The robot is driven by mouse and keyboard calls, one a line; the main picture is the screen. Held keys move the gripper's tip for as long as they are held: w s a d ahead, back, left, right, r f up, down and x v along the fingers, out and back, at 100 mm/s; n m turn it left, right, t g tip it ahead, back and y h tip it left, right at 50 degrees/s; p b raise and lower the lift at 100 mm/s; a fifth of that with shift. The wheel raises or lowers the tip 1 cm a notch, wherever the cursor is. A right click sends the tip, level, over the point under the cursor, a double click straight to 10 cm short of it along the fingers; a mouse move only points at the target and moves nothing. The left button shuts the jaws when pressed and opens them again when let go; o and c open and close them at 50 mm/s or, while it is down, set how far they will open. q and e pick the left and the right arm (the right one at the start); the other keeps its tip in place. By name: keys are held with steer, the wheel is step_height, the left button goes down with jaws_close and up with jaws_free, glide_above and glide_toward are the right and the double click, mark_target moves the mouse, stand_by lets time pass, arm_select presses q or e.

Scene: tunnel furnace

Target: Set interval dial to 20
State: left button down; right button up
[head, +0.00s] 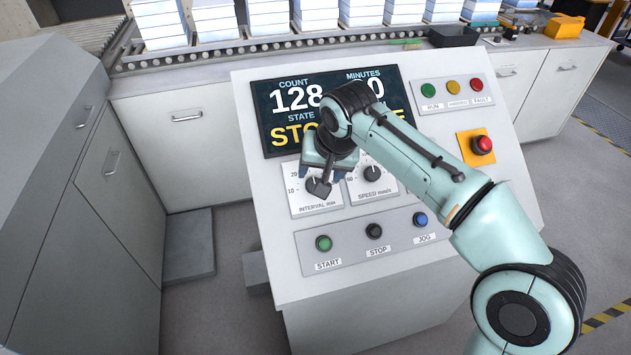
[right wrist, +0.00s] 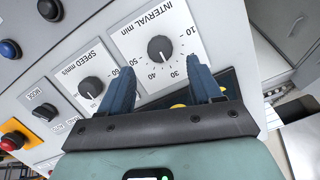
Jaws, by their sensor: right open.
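The interval dial (head: 318,188) is a black round knob on a white plate at the lower left of the console face, partly covered by my right gripper (head: 326,171) in the head view. My left gripper is not in view.
The speed dial (head: 372,173) sits right of the interval dial. The start (head: 323,243), stop (head: 374,231) and jog (head: 421,219) buttons are below. A display (head: 285,105) is above. A red emergency button (head: 481,145) is at the right. A roller conveyor with white stacks runs behind.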

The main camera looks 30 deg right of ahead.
mark_target(315, 181)
steer(key=x, duration=0.5)
steer(key=shift+w+f+b, duration=0.2)
steer(key=shift+f+b, duration=0.15)
steer(key=c, duration=1)
